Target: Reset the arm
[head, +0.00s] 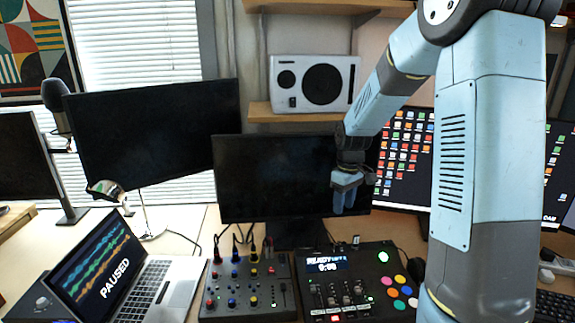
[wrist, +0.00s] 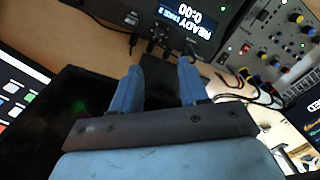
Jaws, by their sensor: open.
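My light blue arm comes in from the right in the head view. My gripper (head: 345,198) hangs fingers-down in front of the dark middle monitor (head: 265,180), above the desk behind the black control deck (head: 362,290). In the wrist view, the two blue fingers of my gripper (wrist: 162,85) are spread apart with nothing between them. The deck's display (wrist: 190,20) reads READY and 0:00, upside down in that view.
A mixer (head: 248,288) with cables plugged in stands left of the deck. A laptop (head: 125,275) showing PAUSED is further left. A white speaker (head: 312,84) sits on a wooden shelf behind. Several monitors line the back.

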